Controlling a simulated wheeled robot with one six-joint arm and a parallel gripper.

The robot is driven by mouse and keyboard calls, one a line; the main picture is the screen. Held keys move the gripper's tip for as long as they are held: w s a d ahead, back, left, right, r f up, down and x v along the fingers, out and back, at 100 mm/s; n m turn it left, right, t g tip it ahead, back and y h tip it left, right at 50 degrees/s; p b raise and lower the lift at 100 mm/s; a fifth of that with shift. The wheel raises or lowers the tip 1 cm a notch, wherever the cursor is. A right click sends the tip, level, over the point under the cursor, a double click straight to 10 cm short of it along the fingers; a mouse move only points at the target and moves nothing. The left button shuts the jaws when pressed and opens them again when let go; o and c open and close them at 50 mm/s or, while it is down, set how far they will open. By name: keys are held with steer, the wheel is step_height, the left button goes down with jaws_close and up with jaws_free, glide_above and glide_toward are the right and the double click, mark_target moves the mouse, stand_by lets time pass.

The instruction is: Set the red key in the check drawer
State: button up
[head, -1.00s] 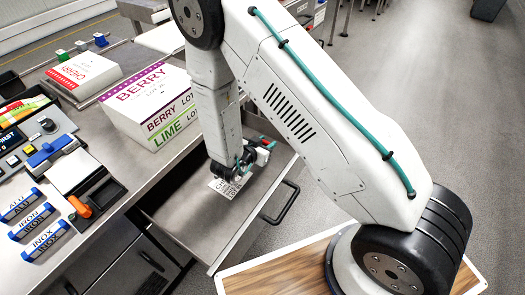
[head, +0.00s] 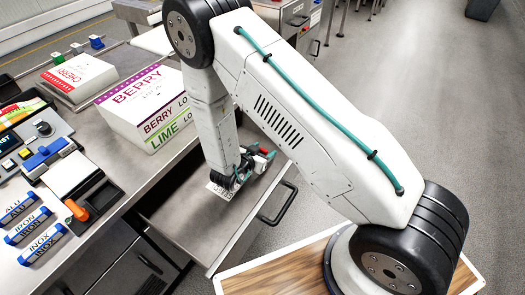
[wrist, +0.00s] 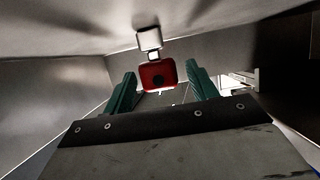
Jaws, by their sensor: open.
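The red key (wrist: 157,75), a red body with a dark round spot and a pale metal piece at one end, shows in the wrist view. It sits between the tips of my gripper (wrist: 160,88), whose green fingers are spread with a gap on both sides of it. In the head view my gripper (head: 254,162) is low inside the open check drawer (head: 172,212), with a bit of red (head: 264,152) at its fingers. I cannot tell whether the key rests on the drawer floor.
The drawer's dark handle (head: 279,203) is at its front. On the counter stand a BERRY/LIME carton (head: 145,105), a CHERRY carton (head: 78,73), a control panel (head: 28,135) and blue INOX, IRON and ALU blocks (head: 42,245). A wood-topped surface (head: 275,278) is below right.

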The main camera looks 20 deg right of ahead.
steer(key=shift+r, duration=0.2)
steer(key=v, duration=1.2)
steer(key=w+a+r+n+y, duration=0.1)
steer(key=w+a+r+y, duration=0.4)
steer(key=w+r+y, duration=0.4)
steer(key=s+r+n+y, duration=0.4)
steer(key=r+y, duration=0.1)
steer(key=r, duration=1)
steer(key=s+d+r+n+g+h, duration=0.1)
steer(key=s+d+r, duration=0.3)
steer(key=s, duration=0.5)
steer(key=s+d+r+n+g+h, duration=0.1)
steer(key=s+d+r+n+g, duration=0.2)
steer(key=s+d, duration=0.4)
steer(key=s+d+r+n+g+h, duration=0.1)
steer(key=s+d+r, duration=0.3)
steer(key=s, duration=0.8)
steer(key=shift+s+d+r+n+g, duration=0.4)
steer(key=shift+d+g, duration=0.5)
steer(key=shift+d, duration=0.2)
steer(key=shift+w, duration=0.1)
